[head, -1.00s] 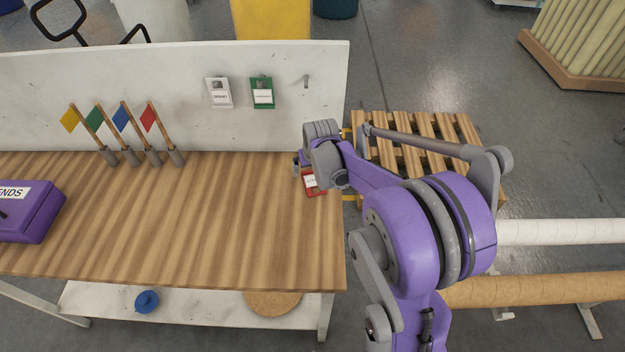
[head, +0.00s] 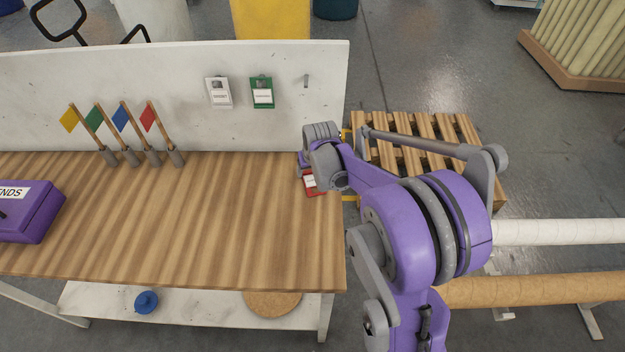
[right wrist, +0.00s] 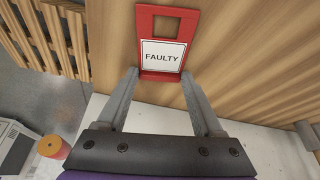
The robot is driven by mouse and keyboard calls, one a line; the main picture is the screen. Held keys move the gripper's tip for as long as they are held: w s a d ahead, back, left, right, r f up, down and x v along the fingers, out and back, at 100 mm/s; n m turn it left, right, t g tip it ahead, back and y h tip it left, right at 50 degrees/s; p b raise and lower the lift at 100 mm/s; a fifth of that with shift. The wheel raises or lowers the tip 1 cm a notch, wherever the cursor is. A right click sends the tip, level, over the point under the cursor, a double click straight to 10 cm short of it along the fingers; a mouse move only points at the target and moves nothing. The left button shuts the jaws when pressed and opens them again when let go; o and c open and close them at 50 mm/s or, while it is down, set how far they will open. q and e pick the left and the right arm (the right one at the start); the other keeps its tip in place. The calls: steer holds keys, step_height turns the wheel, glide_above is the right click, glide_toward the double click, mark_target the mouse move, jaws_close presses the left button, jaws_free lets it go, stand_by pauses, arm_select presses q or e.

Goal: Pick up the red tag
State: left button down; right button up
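The red tag (head: 311,184) lies on the wooden bench top near its right end, partly hidden by my right arm in the head view. In the right wrist view the red tag (right wrist: 163,42) shows a white label reading FAULTY and a square hole at its far end. My right gripper (right wrist: 158,78) is open, its two fingers spread to either side of the tag's near end. I cannot tell whether they touch it. The fingertips are hidden in the head view. My left gripper is not in view.
A white tag (head: 218,92) and a green tag (head: 261,92) hang on the white back panel (head: 150,75), beside an empty hook (head: 306,81). Small flags in holders stand along the bench's back, and a purple box (head: 30,222) sits at left. The bench middle is clear.

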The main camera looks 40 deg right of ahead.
mark_target(311, 176)
steer(key=c, duration=0.6)
steer(key=shift+r, duration=0.45)
step_height(311, 176, up, 9)
steer(key=shift+r+p, duration=0.2)
steer(key=shift+p, duration=0.3)
